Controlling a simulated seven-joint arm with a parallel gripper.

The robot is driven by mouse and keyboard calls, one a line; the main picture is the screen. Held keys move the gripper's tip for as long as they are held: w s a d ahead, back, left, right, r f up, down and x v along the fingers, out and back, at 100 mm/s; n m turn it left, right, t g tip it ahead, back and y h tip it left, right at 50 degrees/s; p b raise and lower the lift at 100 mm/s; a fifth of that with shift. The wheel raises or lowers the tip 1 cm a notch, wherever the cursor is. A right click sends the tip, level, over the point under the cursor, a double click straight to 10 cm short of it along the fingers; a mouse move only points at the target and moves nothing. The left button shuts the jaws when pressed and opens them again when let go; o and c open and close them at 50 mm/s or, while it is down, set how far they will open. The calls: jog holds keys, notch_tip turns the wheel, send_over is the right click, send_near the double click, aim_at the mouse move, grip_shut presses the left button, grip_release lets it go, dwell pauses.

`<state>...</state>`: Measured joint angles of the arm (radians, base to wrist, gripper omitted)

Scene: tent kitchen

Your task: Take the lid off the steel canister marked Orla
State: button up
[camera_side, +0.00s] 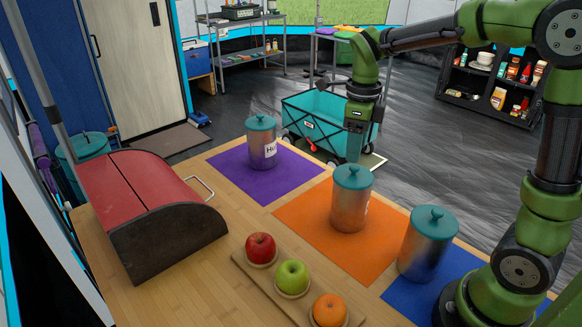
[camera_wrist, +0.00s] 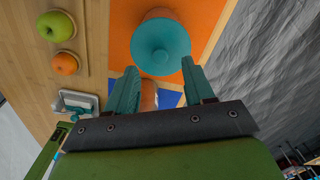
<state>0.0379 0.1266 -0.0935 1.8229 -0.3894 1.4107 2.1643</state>
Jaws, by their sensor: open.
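Three steel canisters with teal knobbed lids stand on coloured mats. The left one (camera_side: 263,152) is on the purple mat and has a label starting "Hu". The middle one (camera_side: 345,212) is on the orange mat, with only a sliver of label showing. The right one (camera_side: 420,254) is on the blue mat, with no label visible. I cannot read "Orla" on any. My gripper (camera_side: 354,156) is open and empty, pointing down just above the middle canister's lid (camera_side: 352,177). In the wrist view, that lid (camera_wrist: 161,47) shows just beyond my open fingertips (camera_wrist: 160,66).
A red bread box (camera_side: 135,185) sits on the left of the wooden counter. A board in front holds a red apple (camera_side: 260,248), a green apple (camera_side: 292,277) and an orange (camera_side: 329,311). A teal wagon (camera_side: 308,122) stands on the floor behind the counter.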

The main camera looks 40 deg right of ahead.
aim_at(355, 166)
notch_tip(355, 166, down, 5)
jog(key=shift+s+r, duration=0.1)
jog(key=shift+r, duration=0.1)
jog(key=shift+d, duration=0.1)
grip_shut()
